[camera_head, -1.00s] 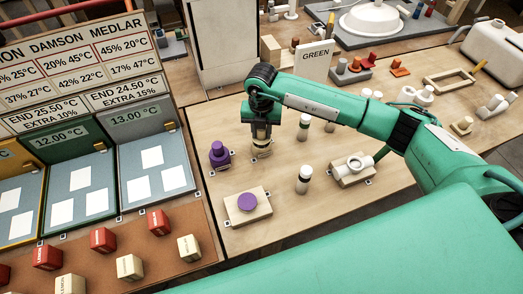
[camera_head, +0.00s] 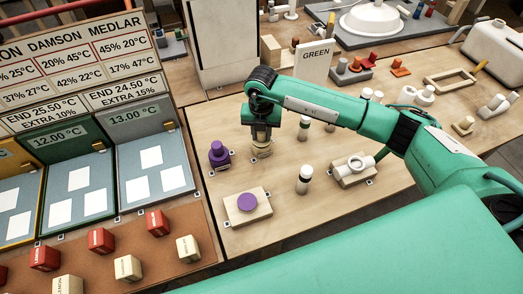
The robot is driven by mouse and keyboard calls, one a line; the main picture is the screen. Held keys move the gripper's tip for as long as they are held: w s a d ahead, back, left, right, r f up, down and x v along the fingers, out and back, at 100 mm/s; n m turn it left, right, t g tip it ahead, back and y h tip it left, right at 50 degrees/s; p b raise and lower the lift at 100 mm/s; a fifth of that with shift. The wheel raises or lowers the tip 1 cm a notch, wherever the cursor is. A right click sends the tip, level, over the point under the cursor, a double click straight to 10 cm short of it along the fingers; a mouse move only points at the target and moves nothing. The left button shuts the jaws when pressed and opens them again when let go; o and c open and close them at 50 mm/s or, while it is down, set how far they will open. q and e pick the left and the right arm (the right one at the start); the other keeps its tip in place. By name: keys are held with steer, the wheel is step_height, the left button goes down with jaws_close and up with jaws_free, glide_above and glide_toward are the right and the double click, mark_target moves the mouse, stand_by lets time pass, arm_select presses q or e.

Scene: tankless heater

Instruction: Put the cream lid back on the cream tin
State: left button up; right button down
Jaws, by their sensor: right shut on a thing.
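My right gripper (camera_head: 261,133) comes in from the right and points down over the cream tin (camera_head: 261,150) on the wooden table. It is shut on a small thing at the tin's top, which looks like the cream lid. The fingers hide most of the lid, and I cannot tell whether it touches the tin. My left gripper is out of view.
A purple tin (camera_head: 218,155) stands just left of the cream one. A purple lid (camera_head: 247,202) lies on a wooden block nearer me. A white vial with a dark band (camera_head: 304,180) and a white pipe fitting (camera_head: 355,168) stand to the right. Bare table lies between them.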

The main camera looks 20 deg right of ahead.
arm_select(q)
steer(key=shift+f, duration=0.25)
arm_select(e)
steer(key=shift+f, duration=0.35)
steer(key=c, duration=1)
jaws_free()
steer(key=shift+r, duration=0.1)
step_height(320, 180, up, 9)
steer(key=shift+f+b, duration=0.1)
steer(key=shift+b, duration=1.1)
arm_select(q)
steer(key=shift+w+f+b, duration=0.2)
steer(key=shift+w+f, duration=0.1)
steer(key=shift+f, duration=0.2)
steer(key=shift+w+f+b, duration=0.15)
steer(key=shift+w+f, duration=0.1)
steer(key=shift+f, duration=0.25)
arm_select(e)
steer(key=shift+r, duration=2.45)
